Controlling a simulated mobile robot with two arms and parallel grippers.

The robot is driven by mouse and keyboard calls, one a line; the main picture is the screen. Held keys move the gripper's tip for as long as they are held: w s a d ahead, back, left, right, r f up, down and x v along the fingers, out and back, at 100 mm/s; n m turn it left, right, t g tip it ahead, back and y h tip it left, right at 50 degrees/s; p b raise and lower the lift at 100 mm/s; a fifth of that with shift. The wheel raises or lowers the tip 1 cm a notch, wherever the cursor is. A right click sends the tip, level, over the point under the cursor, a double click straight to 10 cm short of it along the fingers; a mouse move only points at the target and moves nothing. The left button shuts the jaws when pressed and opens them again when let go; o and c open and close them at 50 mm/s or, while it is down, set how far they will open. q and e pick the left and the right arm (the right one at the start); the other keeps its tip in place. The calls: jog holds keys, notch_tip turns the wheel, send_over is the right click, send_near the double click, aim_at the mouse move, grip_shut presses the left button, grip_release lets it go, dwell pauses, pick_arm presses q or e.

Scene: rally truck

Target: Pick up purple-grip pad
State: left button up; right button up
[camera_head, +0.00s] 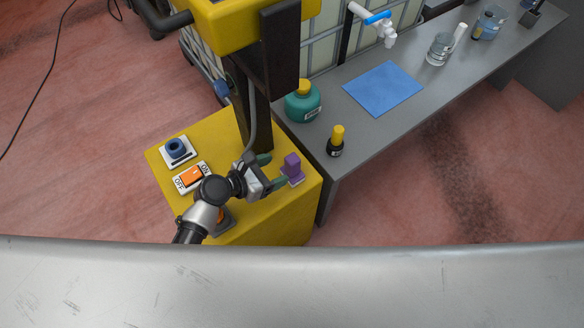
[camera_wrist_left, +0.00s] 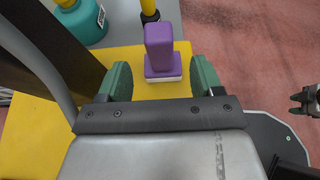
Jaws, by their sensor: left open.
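The purple-grip pad (camera_head: 292,166) stands upright near the right edge of the yellow box top, with a purple grip above a pale base. It also shows in the left wrist view (camera_wrist_left: 160,47), just beyond the fingertips and between their lines. My left gripper (camera_head: 272,170) is open, its green fingers pointing at the pad from the left. In the left wrist view my left gripper (camera_wrist_left: 163,82) has an empty gap between its fingers. I cannot tell whether a fingertip touches the pad. A dark gripper part at the right edge of the wrist view appears to be my right gripper (camera_wrist_left: 303,99).

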aim_at(287, 165)
pick_arm(q)
jog(key=shift+x, duration=0.75)
jog(key=b+x, duration=0.3)
jog(key=x, duration=0.1)
jog(key=shift+w+d+f+b, duration=0.15)
jog(key=shift+d+f+b, duration=0.05)
jog(key=shift+f+b, duration=0.1)
jog(key=shift+w+d, duration=0.2)
jog(key=shift+d, duration=0.1)
pick_arm(e)
jog(key=f, duration=0.4)
jog(key=shift+w+f, duration=0.15)
jog(key=shift+w, duration=0.25)
pick_arm(q)
jog(key=c, duration=1)
pick_arm(e)
jog(key=shift+a, duration=0.1)
pick_arm(q)
jog(key=shift+r, duration=0.15)
pick_arm(e)
jog(key=shift+s, duration=0.1)
